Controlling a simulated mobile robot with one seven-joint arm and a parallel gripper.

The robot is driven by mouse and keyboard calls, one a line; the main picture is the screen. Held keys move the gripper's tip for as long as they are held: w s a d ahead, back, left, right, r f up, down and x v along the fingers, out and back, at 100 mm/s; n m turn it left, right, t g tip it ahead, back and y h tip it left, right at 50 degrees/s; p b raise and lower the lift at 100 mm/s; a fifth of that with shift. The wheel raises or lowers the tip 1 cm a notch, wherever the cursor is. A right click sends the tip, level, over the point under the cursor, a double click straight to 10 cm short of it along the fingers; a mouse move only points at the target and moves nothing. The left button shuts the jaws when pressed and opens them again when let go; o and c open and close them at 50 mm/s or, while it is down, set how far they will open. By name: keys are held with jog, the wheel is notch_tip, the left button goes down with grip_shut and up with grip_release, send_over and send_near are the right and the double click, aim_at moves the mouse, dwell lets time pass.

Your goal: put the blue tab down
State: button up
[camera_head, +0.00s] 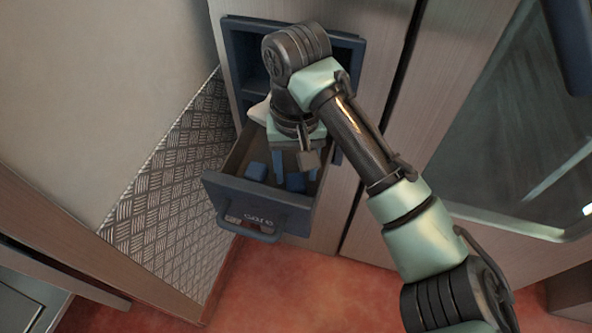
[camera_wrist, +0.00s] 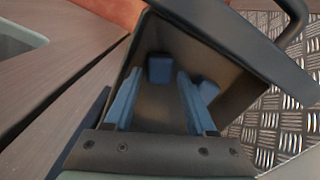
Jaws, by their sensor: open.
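An open dark drawer (camera_head: 263,200) holds two small blue tabs on its floor. One tab (camera_head: 256,171) is near the drawer's left side. The other tab (camera_head: 296,182) shows under my gripper (camera_head: 295,180), partly hidden by it. My gripper reaches down into the drawer with its blue fingers apart. In the wrist view my gripper (camera_wrist: 158,78) is open, and one tab (camera_wrist: 159,68) lies beyond the gap between the fingertips. Another tab (camera_wrist: 208,90) is outside the right finger, partly hidden behind it. I cannot tell which of the two tabs is the task's.
The drawer's walls surround the fingers closely. Its handle (camera_head: 255,227) sticks out in front, and also shows in the wrist view (camera_wrist: 291,40). A dark open recess (camera_head: 255,75) lies above the drawer, with a white item (camera_head: 259,111) partly behind my arm. A patterned metal panel (camera_head: 175,190) is at left.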

aim_at(296, 181)
notch_tip(296, 181, up, 10)
jog(key=p, duration=0.5)
